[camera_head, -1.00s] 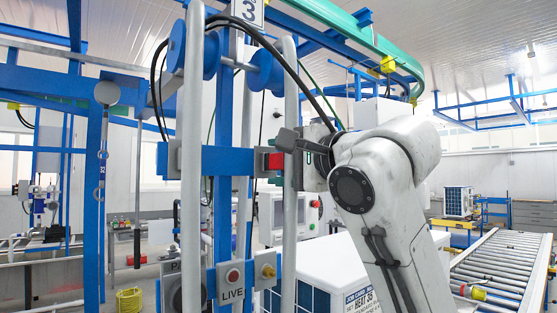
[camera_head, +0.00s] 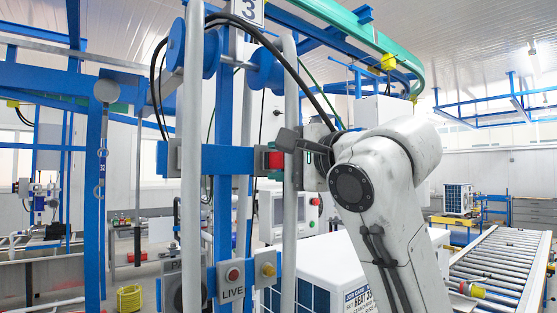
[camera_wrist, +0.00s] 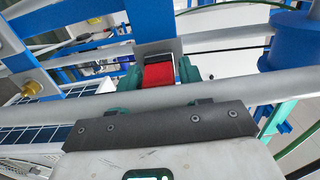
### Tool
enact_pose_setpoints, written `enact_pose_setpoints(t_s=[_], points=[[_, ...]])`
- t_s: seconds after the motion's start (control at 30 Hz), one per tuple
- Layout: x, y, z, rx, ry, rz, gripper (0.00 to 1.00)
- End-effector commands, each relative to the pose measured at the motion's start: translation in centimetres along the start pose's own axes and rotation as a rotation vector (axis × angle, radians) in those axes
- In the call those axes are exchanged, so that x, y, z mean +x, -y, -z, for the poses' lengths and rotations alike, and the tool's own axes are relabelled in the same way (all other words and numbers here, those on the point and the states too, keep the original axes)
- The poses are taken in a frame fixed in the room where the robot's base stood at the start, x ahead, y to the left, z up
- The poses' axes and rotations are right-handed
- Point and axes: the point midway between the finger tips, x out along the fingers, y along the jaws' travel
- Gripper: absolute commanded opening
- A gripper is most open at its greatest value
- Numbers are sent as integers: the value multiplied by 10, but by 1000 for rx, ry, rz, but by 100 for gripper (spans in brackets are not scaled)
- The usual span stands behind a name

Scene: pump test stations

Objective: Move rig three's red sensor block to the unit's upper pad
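The red sensor block (camera_head: 273,160) sits on a grey mount at the right end of rig three's blue crossbar (camera_head: 228,160). In the wrist view the red block (camera_wrist: 159,76) lies between my gripper's green fingertips (camera_wrist: 160,77), which reach past a pale pipe. The fingertips are very close on both sides; I cannot tell whether they press on it. In the head view my gripper (camera_head: 287,150) is beside the block, partly hidden by a pale upright pipe. The white unit (camera_head: 325,270), with a job card and dark blue grilles, stands below; its upper pad cannot be made out.
Pale upright pipes (camera_head: 290,210) and blue posts stand close around my gripper. A lower blue bar carries a LIVE plate with a red button (camera_head: 233,275) and a brass knob (camera_head: 268,269). Black hoses (camera_head: 300,85) arch above. A roller conveyor (camera_head: 500,265) runs at right.

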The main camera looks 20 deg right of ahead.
Motion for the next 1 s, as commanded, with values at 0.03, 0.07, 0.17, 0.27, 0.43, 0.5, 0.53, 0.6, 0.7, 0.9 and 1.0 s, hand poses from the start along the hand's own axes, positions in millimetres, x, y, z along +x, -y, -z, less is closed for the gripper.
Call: enact_pose_setpoints(t_s=[0.03, 0.07, 0.17, 0.27, 0.43, 0.5, 0.53, 0.6, 0.7, 0.9, 1.0], points=[[0, 0, 0, 0, 0, 0, 40], [0, 0, 0, 0, 0, 0, 38], [0, 0, 0, 0, 0, 0, 28], [0, 0, 0, 0, 0, 0, 18], [0, 0, 0, 0, 0, 0, 2], [0, 0, 0, 0, 0, 0, 0], [0, 0, 0, 0, 0, 0, 0], [0, 0, 0, 0, 0, 0, 0], [-1, 0, 0, 0, 0, 1, 0], [-8, 0, 0, 0, 0, 1, 0], [-12, 0, 0, 0, 1, 1, 0]])
